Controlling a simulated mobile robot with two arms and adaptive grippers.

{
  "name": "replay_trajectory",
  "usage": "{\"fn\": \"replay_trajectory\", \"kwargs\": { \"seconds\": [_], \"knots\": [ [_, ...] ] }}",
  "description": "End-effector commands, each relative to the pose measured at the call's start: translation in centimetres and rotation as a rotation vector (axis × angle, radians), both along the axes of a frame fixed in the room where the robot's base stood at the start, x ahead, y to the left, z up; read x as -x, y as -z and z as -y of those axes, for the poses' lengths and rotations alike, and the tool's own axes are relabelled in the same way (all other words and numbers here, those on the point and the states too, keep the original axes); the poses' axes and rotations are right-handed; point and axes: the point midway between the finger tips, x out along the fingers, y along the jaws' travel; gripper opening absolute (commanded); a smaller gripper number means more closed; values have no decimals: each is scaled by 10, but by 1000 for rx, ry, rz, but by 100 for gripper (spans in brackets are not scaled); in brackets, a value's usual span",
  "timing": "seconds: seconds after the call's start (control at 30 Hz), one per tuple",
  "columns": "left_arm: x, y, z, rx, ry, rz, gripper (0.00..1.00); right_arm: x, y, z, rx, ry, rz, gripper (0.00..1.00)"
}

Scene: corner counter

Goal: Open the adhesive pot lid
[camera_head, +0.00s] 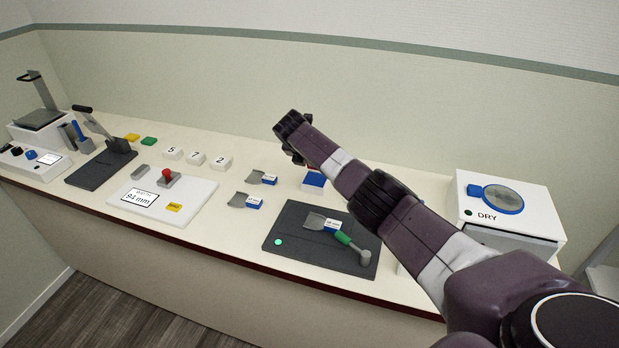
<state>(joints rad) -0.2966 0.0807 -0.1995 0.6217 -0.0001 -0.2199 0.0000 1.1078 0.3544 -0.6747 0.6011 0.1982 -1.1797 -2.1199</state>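A small white container with a flat blue top (314,180) stands on the counter just below my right forearm and could be the adhesive pot. I see no label on it, and its blue top looks closed. My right arm reaches in from the lower right. My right gripper (297,155) hangs above the counter, up and left of the blue top and apart from it. The wrist hides most of its fingers, so I cannot see whether they are open. My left gripper is not in view.
Two similar blue-labelled pieces (263,178) (246,201) lie left of the container. A white DRY box (508,205) stands right. A white panel with a red knob (167,174) is left.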

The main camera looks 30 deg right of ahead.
Motion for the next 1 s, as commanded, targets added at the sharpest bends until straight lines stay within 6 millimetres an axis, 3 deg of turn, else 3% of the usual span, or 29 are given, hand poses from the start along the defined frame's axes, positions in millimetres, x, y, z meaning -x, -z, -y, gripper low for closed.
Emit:
{"fn": "replay_trajectory", "kwargs": {
  "seconds": [0.7, 1.0],
  "knots": [
    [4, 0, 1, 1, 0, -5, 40, -2, -2, 2, 1, 1, 0, 0],
    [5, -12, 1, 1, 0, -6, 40, -2, -13, 2, 1, 1, 0, 0]
  ]
}}
